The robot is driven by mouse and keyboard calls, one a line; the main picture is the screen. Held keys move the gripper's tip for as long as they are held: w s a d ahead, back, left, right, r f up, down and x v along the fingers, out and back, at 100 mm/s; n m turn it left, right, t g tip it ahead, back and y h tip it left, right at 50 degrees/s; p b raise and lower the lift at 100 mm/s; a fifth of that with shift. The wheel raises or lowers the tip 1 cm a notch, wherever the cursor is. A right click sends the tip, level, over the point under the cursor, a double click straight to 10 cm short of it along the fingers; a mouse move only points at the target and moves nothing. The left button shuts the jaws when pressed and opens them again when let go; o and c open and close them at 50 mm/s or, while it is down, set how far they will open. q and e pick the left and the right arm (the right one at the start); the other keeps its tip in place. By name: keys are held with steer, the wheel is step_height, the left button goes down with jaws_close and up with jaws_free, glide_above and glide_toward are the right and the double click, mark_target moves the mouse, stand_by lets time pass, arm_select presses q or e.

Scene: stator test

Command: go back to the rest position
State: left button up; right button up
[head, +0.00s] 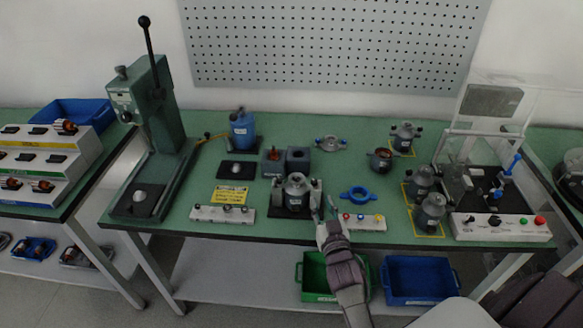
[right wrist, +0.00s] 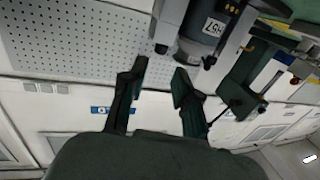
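My right gripper (head: 325,213) is at the front edge of the green bench, just right of a grey stator (head: 295,187) in a clamp fixture (head: 317,195). In the right wrist view my right gripper (right wrist: 158,78) has its two dark fingers apart with nothing between them. A grey labelled cylindrical body (right wrist: 205,35) shows beyond the fingertips, apart from them. My left gripper is not in view.
A green press (head: 150,130) stands left, a clear-shielded test station (head: 490,190) right. Green (head: 312,283) and blue (head: 420,279) bins sit below the bench.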

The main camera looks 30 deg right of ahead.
steer(key=s+a+f+n+g+y, duration=0.15)
steer(key=s+a+g, duration=0.3)
steer(key=s, duration=0.45)
steer(key=s+a+f+n+g+y, duration=0.15)
steer(key=s+a+g, duration=0.3)
steer(key=s, duration=0.45)
steer(key=s+a+n+g+y, duration=0.3)
steer(key=s+a+g, duration=0.15)
steer(key=s, duration=0.45)
step_height(320, 180, down, 26)
steer(key=g, duration=0.2)
steer(key=s+d+f, duration=0.3)
steer(key=s+f, duration=1.3)
steer(key=s, duration=0.1)
steer(key=shift+f+g, duration=0.35)
steer(key=shift+f, duration=0.05)
